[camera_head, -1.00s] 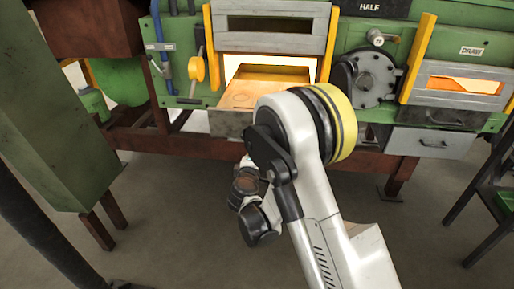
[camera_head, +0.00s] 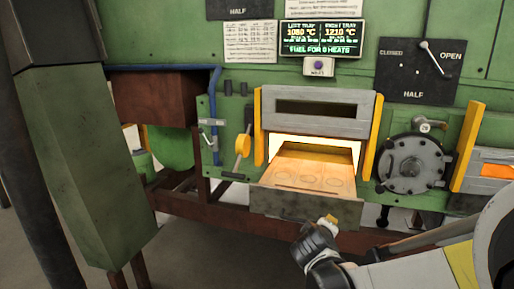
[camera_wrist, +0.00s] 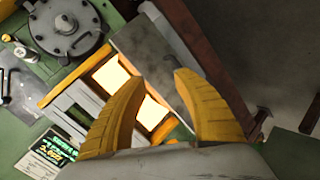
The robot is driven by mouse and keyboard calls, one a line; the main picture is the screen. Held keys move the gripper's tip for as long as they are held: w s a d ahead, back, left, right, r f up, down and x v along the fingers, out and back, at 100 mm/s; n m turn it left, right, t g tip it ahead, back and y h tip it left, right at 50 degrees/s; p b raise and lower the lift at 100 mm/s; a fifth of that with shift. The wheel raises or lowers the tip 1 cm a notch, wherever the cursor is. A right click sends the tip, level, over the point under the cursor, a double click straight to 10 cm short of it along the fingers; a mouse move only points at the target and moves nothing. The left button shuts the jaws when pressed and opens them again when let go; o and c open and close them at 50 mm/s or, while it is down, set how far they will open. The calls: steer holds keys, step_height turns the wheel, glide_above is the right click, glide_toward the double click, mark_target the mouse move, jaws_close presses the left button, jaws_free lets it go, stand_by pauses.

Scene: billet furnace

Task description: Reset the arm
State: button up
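My arm enters from the lower right in the head view. My gripper (camera_head: 329,220) is in front of the pulled-out left tray (camera_head: 300,204), close to its front face in the picture; I cannot tell the exact gap. In the wrist view my gripper (camera_wrist: 160,80) shows two yellow fingers with a clear space between their tips. Nothing is seen between them. The tray's grey front (camera_wrist: 140,45) shows beyond the fingers.
The green furnace front has a glowing left opening (camera_head: 315,150) under a raised grey door (camera_head: 318,126). A round hatch (camera_head: 410,162) and a lever panel (camera_head: 419,73) are right of it. A green cabinet (camera_head: 85,165) stands left. The display (camera_head: 320,38) reads 1080 and 1210 °C.

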steer(key=s+r+m+g+y, duration=0.1)
steer(key=s+m+g+y, duration=0.3)
steer(key=s, duration=2.3)
steer(key=m, duration=0.4)
steer(key=shift+s+a+r+y, duration=0.3)
steer(key=shift+s+a+r, duration=0.05)
steer(key=shift+s+a, duration=0.05)
